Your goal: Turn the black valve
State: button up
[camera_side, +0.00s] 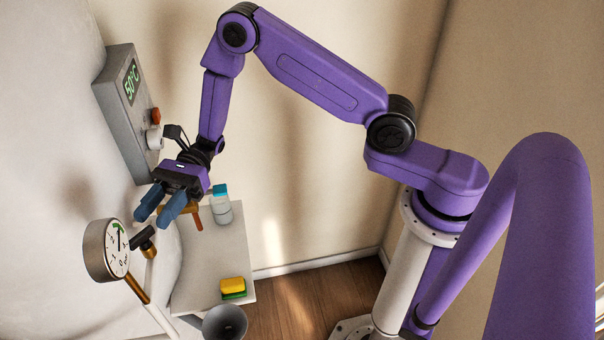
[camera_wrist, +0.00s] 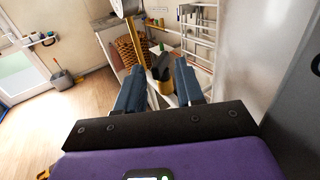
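The black valve (camera_side: 142,238) is a small dark handle on a brass pipe fitting, just right of the round gauge (camera_side: 108,250) near the left wall. My gripper (camera_side: 153,217) is just above the valve in the side view, its two blue fingers pointing down toward it. The fingers are apart with nothing held. In the wrist view the dark valve handle (camera_wrist: 160,66) shows between the open fingers of my gripper (camera_wrist: 158,72), with its brass fitting (camera_wrist: 165,87) below. I cannot tell whether either finger touches the handle.
A grey control box (camera_side: 123,105) reading 50°C, with red and white knobs, is on the wall above. A white table (camera_side: 205,265) holds a blue-capped bottle (camera_side: 221,205) and a yellow-green sponge (camera_side: 233,288). A brass and white pipe (camera_side: 137,289) runs below the gauge.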

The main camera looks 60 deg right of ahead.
jog(key=v, duration=1.2)
jog(key=s+r+n+g+h, duration=0.3)
jog(key=s+n+g+h, duration=0.35)
jog(key=s, duration=0.65)
jog(key=s+d+r+n+t+h, duration=0.1)
jog(key=s+d+n+t+h, duration=0.3)
jog(key=s+n+h, duration=0.5)
jog(key=shift+s+d+r+n+t, duration=0.15)
jog(key=shift+s+d+n+t, duration=0.2)
jog(key=shift+s+d+n, duration=0.95)
jog(key=shift+h, duration=0.25)
